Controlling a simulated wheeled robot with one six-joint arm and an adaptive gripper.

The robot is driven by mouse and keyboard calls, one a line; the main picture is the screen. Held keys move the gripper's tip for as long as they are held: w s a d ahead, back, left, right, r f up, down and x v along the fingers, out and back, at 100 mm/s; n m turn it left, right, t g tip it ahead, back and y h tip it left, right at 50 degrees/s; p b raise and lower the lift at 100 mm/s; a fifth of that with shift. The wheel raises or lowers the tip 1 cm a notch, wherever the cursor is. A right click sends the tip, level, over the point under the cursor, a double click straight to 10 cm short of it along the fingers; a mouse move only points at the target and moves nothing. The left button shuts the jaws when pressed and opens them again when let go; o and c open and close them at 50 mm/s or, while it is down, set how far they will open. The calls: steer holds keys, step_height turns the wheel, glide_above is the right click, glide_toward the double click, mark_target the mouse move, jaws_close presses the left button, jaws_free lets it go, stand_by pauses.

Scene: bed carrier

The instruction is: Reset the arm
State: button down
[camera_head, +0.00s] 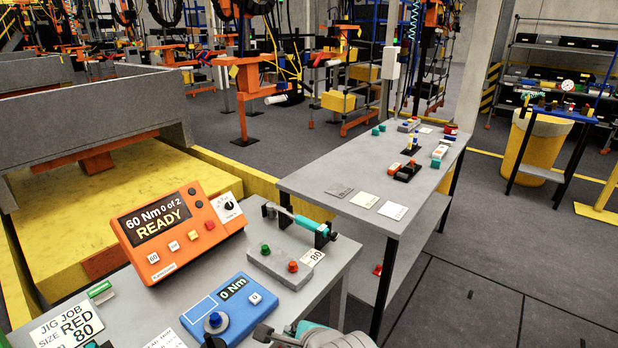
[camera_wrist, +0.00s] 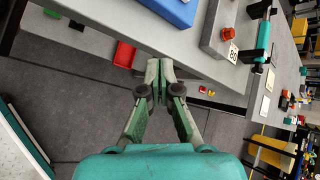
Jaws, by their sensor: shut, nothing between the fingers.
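My gripper (camera_wrist: 158,82) is shut and empty in the wrist view, its fingertips together near the front edge of the grey workbench (camera_wrist: 110,22). In the head view only part of my arm shows at the bottom edge, and the fingertips are not seen there. On the workbench (camera_head: 328,268) stand an orange controller (camera_head: 178,232) reading "60 Nm 0 of 2 READY" and a blue tester (camera_head: 229,309) reading "0 Nm". A teal tool (camera_head: 292,216) lies on a cradle behind a grey box (camera_head: 280,266) with a green and a red button.
A second grey table (camera_head: 330,180) with small parts and cards stands to the right. A yellow platform with a grey bed (camera_head: 90,125) is at the left. A red bin (camera_wrist: 125,54) shows below the bench. The floor (camera_head: 480,270) at right is clear.

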steer(key=s+d+f+n+t+h, duration=0.2)
steer(key=s+d+f+n+t, duration=0.2)
steer(key=s+d+f+n, duration=0.8)
steer(key=s+d+r+n+t+h, duration=0.1)
steer(key=s+d+n, duration=0.1)
steer(key=s, duration=0.7)
steer(key=s+d+r+n+t+h, duration=0.1)
steer(key=s+d, duration=0.3)
steer(key=s, duration=0.4)
steer(key=s+d+r+n+h, duration=0.1)
steer(key=s+d+r+n, duration=0.2)
steer(key=s, duration=0.6)
steer(key=shift+s+d+n+t, duration=0.3)
steer(key=shift+d+n+t, duration=0.1)
steer(key=shift+n, duration=0.2)
